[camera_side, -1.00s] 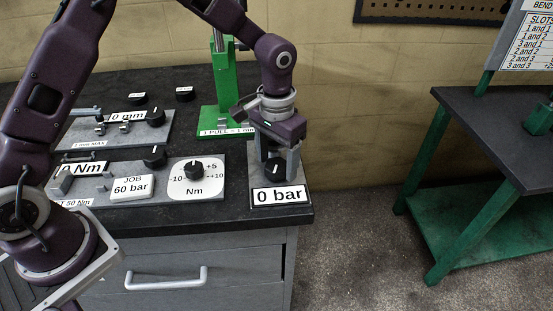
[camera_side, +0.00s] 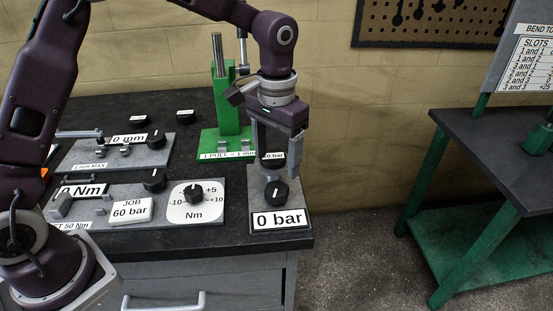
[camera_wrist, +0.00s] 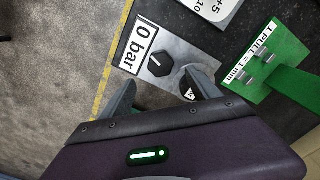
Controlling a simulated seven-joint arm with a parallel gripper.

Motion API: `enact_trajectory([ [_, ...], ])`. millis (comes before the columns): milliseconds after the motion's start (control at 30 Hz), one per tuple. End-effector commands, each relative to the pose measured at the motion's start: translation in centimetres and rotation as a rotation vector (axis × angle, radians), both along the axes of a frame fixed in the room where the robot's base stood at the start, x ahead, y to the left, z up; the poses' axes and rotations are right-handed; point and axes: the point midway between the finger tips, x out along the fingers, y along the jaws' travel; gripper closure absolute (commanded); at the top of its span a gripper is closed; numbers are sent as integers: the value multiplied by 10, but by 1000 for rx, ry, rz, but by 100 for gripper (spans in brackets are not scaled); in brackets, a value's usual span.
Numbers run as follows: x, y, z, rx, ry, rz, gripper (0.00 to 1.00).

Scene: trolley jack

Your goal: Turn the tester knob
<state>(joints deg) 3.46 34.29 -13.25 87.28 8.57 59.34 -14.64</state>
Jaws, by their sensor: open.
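The tester knob (camera_side: 276,193) is a black knob on a grey plate behind the "0 bar" label (camera_side: 280,219), at the bench's right end. In the wrist view the knob (camera_wrist: 160,65) shows a white pointer line, and the label (camera_wrist: 139,47) reads "0 bar". My gripper (camera_side: 277,158) is open and points down above the plate, clear of the knob. In the wrist view the fingers of my gripper (camera_wrist: 163,86) are spread and empty, with the knob just beyond the gap between them. A black part with a small "0 bar" tag (camera_side: 272,157) is partly hidden behind the fingers.
A panel with a black "Nm" knob (camera_side: 193,193) lies to the left, beside the "JOB 60 bar" block (camera_side: 131,210). A green press (camera_side: 227,105) stands behind my gripper. The bench's right edge is close to the plate; a green-legged table (camera_side: 480,150) stands apart.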

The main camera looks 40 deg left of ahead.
Motion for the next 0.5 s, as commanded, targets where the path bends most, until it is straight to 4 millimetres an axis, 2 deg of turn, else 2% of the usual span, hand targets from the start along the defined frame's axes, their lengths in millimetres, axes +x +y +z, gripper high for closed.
enact_trajectory([
  [67,0,-1,0,-4,-1,2,29],
  [133,5,-18,2,-66,-18,44,29],
  [167,10,-33,5,-127,-34,89,29],
  [233,32,-86,24,-349,-81,277,29],
  [267,46,-111,38,-468,-98,395,29],
  [300,69,-137,61,-632,-111,584,29],
  [333,88,-150,80,-747,-112,742,29],
  [400,133,-156,116,-974,-88,1141,29],
  [467,165,-139,131,-1109,-45,1513,29],
  [500,180,-119,131,-1162,-7,1775,29],
])
